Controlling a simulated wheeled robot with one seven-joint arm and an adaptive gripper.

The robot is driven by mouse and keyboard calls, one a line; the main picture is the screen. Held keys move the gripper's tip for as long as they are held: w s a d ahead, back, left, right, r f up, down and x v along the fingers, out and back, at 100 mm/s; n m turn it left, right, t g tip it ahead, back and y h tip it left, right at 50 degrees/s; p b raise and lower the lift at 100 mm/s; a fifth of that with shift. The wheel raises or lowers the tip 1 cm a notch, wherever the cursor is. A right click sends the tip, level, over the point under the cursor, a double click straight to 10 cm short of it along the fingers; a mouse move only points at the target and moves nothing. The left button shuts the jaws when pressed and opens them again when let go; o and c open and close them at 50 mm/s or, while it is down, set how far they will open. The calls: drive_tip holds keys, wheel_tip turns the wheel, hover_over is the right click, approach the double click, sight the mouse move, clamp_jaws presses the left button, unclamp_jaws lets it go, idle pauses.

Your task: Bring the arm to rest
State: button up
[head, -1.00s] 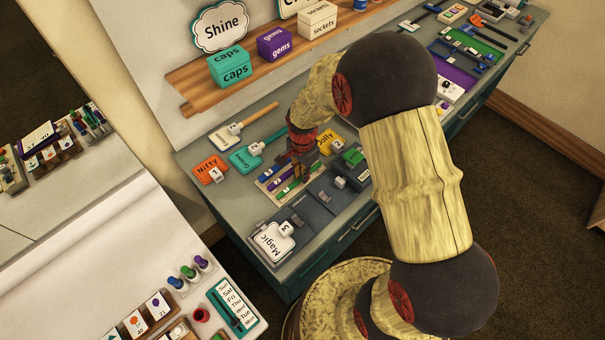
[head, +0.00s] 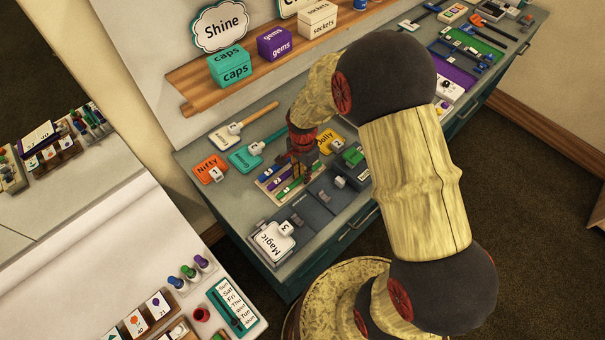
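My arm reaches from the lower right of the head view over the counter (head: 190,155). My gripper (head: 301,170) points down over the tray of coloured strips (head: 272,184), between the orange "Nifty" sign and the yellow "Jolly" sign. It is small and dark in the picture, and the arm's end partly covers it. I cannot tell whether its fingers are open or shut, or whether it touches anything in the tray.
An orange "Nifty" sign (head: 207,163), a teal sign (head: 240,160), a yellow "Jolly" sign (head: 325,146) and a white "Magic" sign (head: 268,241) lie around the gripper. A wooden shelf (head: 196,99) with boxes runs behind. A white table (head: 130,235) stands at the left.

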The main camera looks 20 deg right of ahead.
drive_tip(key=shift+o, duration=1.3)
drive_tip(key=c, duration=0.3)
drive_tip(key=shift+r+p, duration=2.75)
drive_tip(key=shift+r, duration=1.25)
